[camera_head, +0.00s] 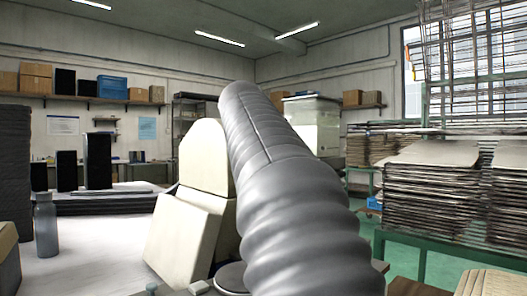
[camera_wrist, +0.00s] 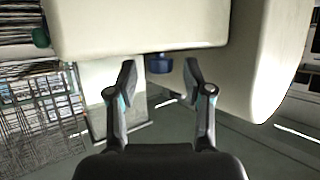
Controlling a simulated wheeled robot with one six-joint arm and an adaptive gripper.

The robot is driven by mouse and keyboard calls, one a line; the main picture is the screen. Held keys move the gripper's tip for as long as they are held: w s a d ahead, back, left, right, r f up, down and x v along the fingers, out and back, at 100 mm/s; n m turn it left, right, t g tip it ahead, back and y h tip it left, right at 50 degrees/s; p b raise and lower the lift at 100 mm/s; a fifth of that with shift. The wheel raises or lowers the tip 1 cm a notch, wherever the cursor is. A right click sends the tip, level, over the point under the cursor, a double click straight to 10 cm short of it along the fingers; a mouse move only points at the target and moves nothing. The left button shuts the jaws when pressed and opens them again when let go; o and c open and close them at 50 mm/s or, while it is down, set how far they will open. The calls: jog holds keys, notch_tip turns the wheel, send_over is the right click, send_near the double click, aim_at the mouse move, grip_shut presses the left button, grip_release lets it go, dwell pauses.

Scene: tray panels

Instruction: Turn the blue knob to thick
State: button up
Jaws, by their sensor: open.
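In the wrist view the blue knob (camera_wrist: 159,63) sticks out from the lower edge of a cream panel (camera_wrist: 140,27). My gripper (camera_wrist: 160,76) is open, with one fingertip to the left of the knob and one to the right. There is a gap on both sides, and I see no contact. I cannot tell how deep the knob lies between the fingertips. No "thick" mark or pointer on the knob is readable. In the head view my grey ribbed arm hides the gripper, and the knob does not show.
A second cream body (camera_wrist: 263,60) stands close on the right. In the head view a grey bottle (camera_head: 46,226) stands left on the pale table (camera_head: 105,240); stacked sheets (camera_head: 432,195) are at right.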

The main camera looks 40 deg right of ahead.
jog(key=v, duration=1.2)
jog(key=shift+s, duration=0.1)
